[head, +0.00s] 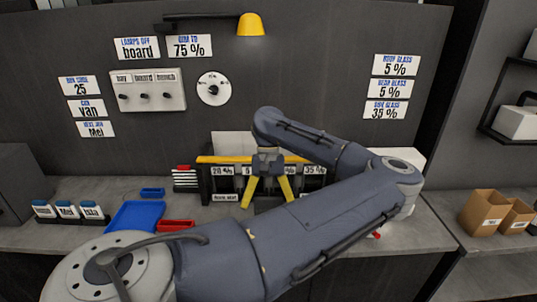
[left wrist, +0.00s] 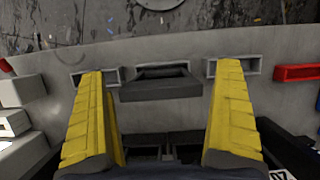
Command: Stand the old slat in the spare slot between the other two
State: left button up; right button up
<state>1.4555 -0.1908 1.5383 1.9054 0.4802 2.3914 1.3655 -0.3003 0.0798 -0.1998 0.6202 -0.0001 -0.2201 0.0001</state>
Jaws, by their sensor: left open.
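My left gripper (head: 267,203) is open over the counter in front of the dark rack, its yellow fingers pointing down. In the left wrist view its fingers (left wrist: 162,110) stand wide apart with nothing gripped. Between and beyond them is a dark grey block with a recess (left wrist: 160,85). A pale-rimmed opening (left wrist: 82,78) lies to its left and another (left wrist: 247,66) to its right. I cannot tell which piece is the old slat or which opening is the spare slot. The dark rack (head: 205,186) has a yellow top bar and percentage labels. My right gripper is not in view.
A blue tray (head: 130,216), a red tray (head: 177,225) and a small blue tray (head: 152,192) lie at left. Cardboard boxes (head: 480,212) stand at right. A yellow lamp (head: 251,25) hangs above. My arm covers much of the counter.

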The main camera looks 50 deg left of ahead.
pick_arm(q)
jog(key=v, duration=0.9)
jog(key=shift+r, duration=0.3)
jog(key=shift+w+a, duration=0.1)
